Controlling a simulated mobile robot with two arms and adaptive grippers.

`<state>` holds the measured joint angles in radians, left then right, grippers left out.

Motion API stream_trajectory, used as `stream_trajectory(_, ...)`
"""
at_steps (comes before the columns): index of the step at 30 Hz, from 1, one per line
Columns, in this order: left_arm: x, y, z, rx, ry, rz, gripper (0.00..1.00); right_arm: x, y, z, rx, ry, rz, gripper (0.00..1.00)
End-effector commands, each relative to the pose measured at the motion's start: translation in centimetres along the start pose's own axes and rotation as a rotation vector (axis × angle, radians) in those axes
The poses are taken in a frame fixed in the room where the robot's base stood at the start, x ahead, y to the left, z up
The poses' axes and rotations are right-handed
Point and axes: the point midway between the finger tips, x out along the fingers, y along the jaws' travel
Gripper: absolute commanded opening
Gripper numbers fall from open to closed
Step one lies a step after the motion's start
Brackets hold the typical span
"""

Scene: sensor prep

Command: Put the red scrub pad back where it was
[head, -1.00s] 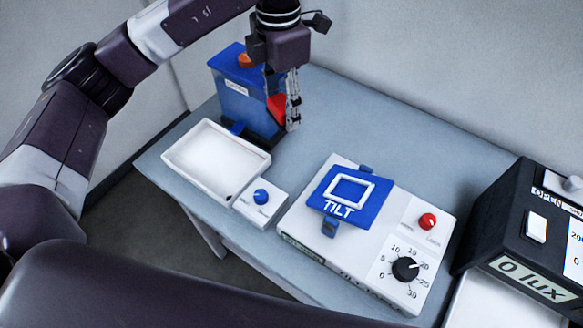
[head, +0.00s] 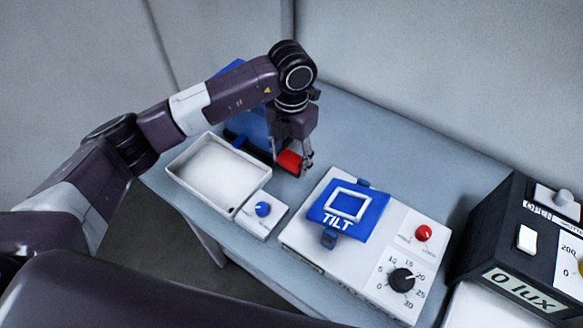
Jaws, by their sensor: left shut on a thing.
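The red scrub pad (head: 289,161) is between the fingers of my left gripper (head: 306,165). The gripper points down and is low over the table, between the blue dispenser-like box (head: 249,126) and the tilt unit. I cannot tell whether the pad touches the table or the dark base beside it. My left arm hides most of the blue box. My right gripper is not in view.
A white tray (head: 178,172) with a blue knob (head: 263,209) on its small side box stands left of the pad. A black lux box (head: 510,240) stands far right.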

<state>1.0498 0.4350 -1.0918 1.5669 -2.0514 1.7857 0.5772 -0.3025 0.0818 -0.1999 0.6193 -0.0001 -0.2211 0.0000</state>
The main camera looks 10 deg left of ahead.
Motion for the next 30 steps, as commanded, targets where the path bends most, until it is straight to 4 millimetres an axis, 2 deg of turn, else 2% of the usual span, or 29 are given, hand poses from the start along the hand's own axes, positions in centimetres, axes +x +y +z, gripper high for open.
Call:
stream_trajectory(8, 2.2, -0.1, 0.0, 0.001, 0.001, -0.001, 0.22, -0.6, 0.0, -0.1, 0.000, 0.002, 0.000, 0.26)
stream_trajectory(15, 5.5, 0.0, 0.0, 0.000, 0.001, -0.001, 0.22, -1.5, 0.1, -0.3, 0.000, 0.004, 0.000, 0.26)
stream_trajectory(27, 6.4, 0.0, 0.1, 0.002, -0.001, 0.000, 0.22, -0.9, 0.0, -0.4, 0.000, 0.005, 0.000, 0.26)
stream_trajectory(28, 6.2, 0.0, 0.1, 0.001, -0.001, 0.000, 0.52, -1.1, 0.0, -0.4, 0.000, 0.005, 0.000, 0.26)
stream_trajectory(30, 6.2, 0.0, 0.0, 0.001, -0.001, 0.000, 0.59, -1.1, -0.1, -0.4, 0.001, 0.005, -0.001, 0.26)
